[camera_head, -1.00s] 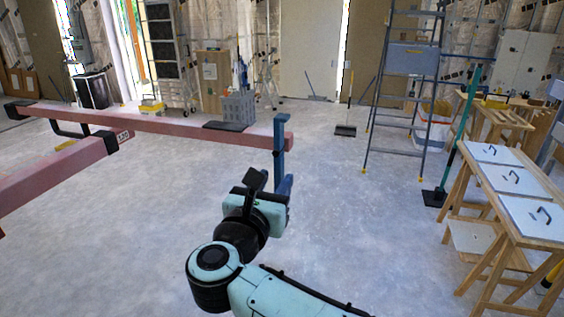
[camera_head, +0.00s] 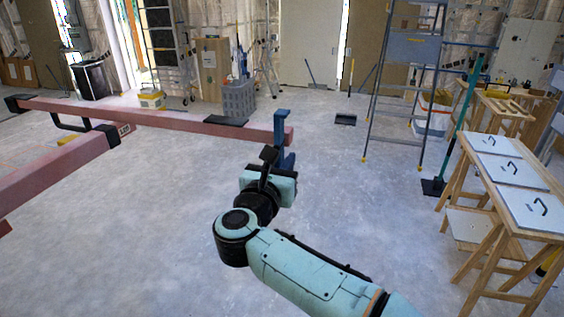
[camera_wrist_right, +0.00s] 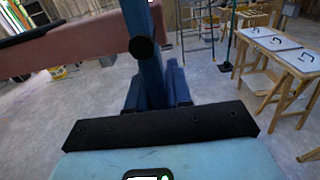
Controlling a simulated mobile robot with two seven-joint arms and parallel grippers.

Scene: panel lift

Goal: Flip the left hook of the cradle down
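The cradle's long pink beam (camera_head: 180,121) runs across the left half of the head view. A blue upright hook (camera_head: 279,128) stands at its right end, rising above the beam. In the right wrist view the hook (camera_wrist_right: 148,60) is a tall blue bar with a round black knob, in front of the pink beam. My right gripper (camera_head: 287,161) is at the hook's lower part. Its blue fingers (camera_wrist_right: 156,92) show close beside the bar. Whether they grip it cannot be told. My left gripper is out of view.
A sawhorse table (camera_head: 515,214) with white panels stands at the right. A blue stepladder (camera_head: 405,80) and a green-handled broom (camera_head: 460,130) are behind it. A grey crate (camera_head: 238,98) is beyond the beam. The middle of the floor is clear.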

